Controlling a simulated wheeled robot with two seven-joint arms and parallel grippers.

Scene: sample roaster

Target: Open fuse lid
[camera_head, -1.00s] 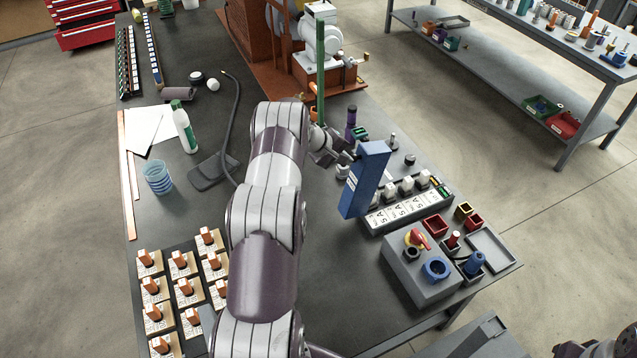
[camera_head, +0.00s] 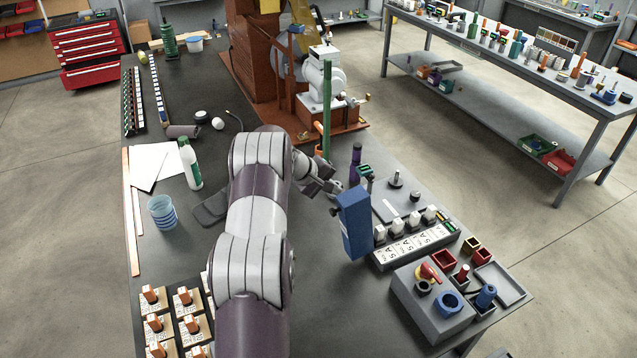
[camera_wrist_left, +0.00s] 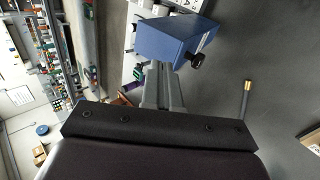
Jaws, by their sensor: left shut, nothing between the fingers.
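The fuse lid appears to be the blue box-like cover (camera_head: 355,224), standing raised at the left end of the fuse strip (camera_head: 414,247), whose fuses and white labels are uncovered. In the left wrist view the blue cover (camera_wrist_left: 172,38) shows a black knob on its side. My left gripper (camera_head: 330,187) is just left of the cover's upper part. In the wrist view its fingers (camera_wrist_left: 160,72) are together and empty, pointing at the cover's underside edge. I cannot tell whether they touch it. My right gripper is out of view.
A grey switch box (camera_head: 430,300) with a red handle stands in front of the fuse strip. A purple bottle (camera_head: 355,163) and a green post (camera_head: 327,110) stand behind my left gripper.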

